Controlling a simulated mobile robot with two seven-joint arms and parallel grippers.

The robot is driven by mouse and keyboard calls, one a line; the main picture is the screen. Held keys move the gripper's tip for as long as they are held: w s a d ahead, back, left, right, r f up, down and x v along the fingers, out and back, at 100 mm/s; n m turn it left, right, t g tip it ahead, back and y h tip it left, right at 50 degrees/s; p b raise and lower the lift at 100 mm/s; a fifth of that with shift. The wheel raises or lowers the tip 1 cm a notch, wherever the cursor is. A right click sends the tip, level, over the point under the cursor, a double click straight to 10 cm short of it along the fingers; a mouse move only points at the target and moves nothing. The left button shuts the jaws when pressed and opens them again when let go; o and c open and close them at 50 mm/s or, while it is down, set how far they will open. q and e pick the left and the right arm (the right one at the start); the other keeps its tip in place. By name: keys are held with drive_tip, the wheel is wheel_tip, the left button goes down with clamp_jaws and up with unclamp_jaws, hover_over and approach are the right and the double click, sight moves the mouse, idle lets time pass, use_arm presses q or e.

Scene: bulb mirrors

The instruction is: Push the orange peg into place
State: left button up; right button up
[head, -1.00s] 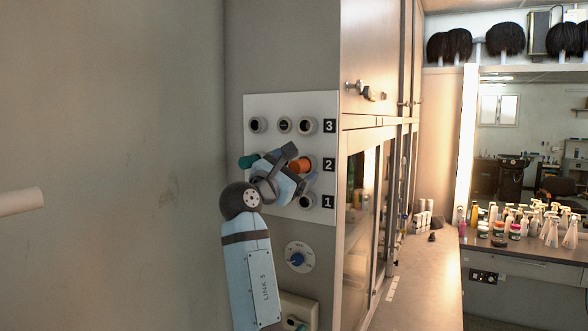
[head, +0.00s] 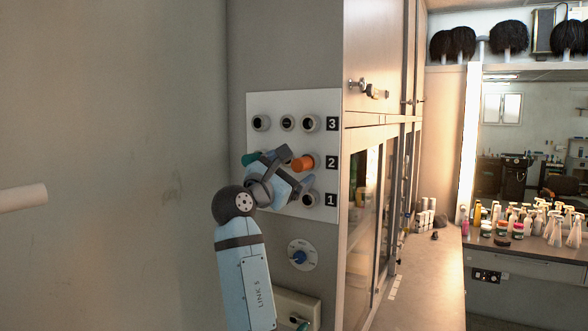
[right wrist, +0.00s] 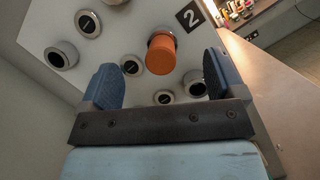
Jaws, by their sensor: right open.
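The orange peg (head: 302,162) sticks out of the right hole of row 2 on the white panel (head: 325,180). In the right wrist view the orange peg (right wrist: 161,54) appears end-on, standing out from its socket beside the label 2. My right gripper (head: 288,168) is in front of the panel, just left of and below the peg. In the right wrist view my right gripper (right wrist: 159,66) is open and empty, its blue fingers on either side of the peg in the picture. The gap between gripper and peg is hard to judge. My left gripper is out of view.
A green peg (head: 249,158) shows at row 2's left, partly behind my gripper. Several grey-rimmed sockets surround the orange peg. A blue dial (head: 299,257) sits below the panel. Glass-front cabinets (head: 362,210) and a counter (head: 425,285) lie to the right.

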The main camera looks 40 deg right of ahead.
drive_tip(key=shift+v, duration=1.1)
drive_tip(key=shift+s+a+f, duration=0.1)
drive_tip(key=shift+a+f, duration=0.05)
drive_tip(key=shift+a, duration=0.55)
drive_tip(key=b+v, duration=0.4)
drive_tip(key=v, duration=0.9)
drive_tip(key=shift+a+f+b, duration=0.15)
drive_tip(key=shift+a+b, duration=0.2)
drive_tip(key=shift+b, duration=0.05)
drive_tip(key=shift+s+f, duration=0.1)
drive_tip(key=shift+s, duration=0.05)
